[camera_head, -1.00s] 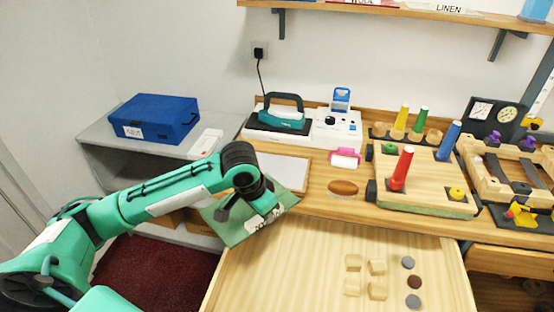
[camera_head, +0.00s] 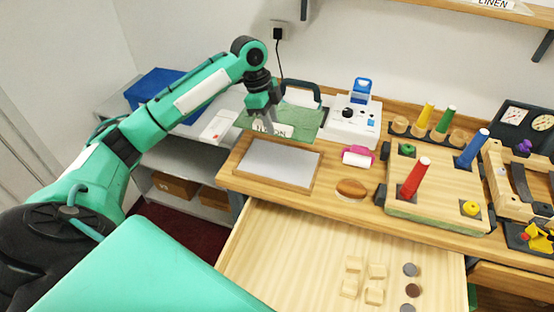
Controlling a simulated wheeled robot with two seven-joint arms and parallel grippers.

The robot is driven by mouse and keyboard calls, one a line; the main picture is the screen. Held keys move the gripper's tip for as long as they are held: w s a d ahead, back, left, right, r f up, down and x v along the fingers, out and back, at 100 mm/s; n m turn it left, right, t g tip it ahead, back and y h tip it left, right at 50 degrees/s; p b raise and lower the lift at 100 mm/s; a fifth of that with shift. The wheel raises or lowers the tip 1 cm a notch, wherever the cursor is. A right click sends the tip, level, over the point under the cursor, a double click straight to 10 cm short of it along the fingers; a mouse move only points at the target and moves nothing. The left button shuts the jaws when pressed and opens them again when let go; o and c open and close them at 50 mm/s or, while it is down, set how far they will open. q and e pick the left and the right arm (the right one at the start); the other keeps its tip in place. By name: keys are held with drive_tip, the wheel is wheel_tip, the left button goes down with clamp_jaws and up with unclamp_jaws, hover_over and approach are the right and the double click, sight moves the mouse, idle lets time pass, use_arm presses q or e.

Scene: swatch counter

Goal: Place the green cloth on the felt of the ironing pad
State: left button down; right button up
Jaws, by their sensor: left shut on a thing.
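The green cloth (camera_head: 298,119) hangs from my left gripper (camera_head: 268,122), which is shut on it. It is held up in the air above the back edge of the ironing pad, apart from the felt, and covers part of the iron behind it. A white label with dark letters shows on its lower left part. The ironing pad (camera_head: 244,181) is a wooden frame around pale grey felt (camera_head: 280,164), lying bare on the counter. My right gripper is not in view.
An open drawer (camera_head: 300,255) holds wooden blocks and discs. A peg board (camera_head: 440,190) stands right.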

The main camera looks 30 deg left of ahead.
use_arm(q)
wheel_tip(320, 180, down, 18)
drive_tip(key=p, duration=0.3)
drive_tip(key=shift+r, duration=0.1)
drive_tip(key=c, duration=1.2)
unclamp_jaws()
drive_tip(key=shift+s, duration=0.1)
drive_tip(key=b+v, duration=0.2)
drive_tip(key=v, duration=1)
